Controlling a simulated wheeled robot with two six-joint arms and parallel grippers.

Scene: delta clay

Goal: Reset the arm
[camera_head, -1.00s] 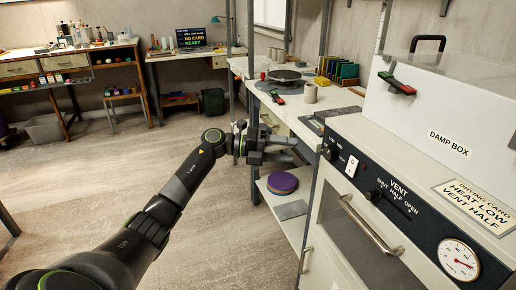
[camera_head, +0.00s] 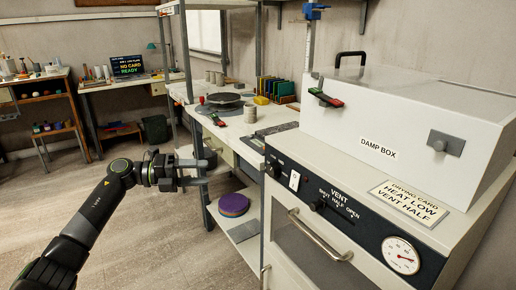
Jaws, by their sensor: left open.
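My left arm comes in from the lower left. Its left gripper (camera_head: 196,172) is open and empty, with its two fingers pointing right toward the shelf unit's front. It is in front of the white work table (camera_head: 180,92) and above and left of the purple discs (camera_head: 234,205) on the lower shelf. Whether a finger touches the shelf unit I cannot tell. My right arm and right gripper are out of the picture.
A drying cabinet (camera_head: 322,237) with a vent panel and gauge stands at the right, with the damp box (camera_head: 400,115) on top. A shelf post (camera_head: 205,200) is close to the gripper. A laptop (camera_head: 127,66) sits on the back desk. The floor at left is clear.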

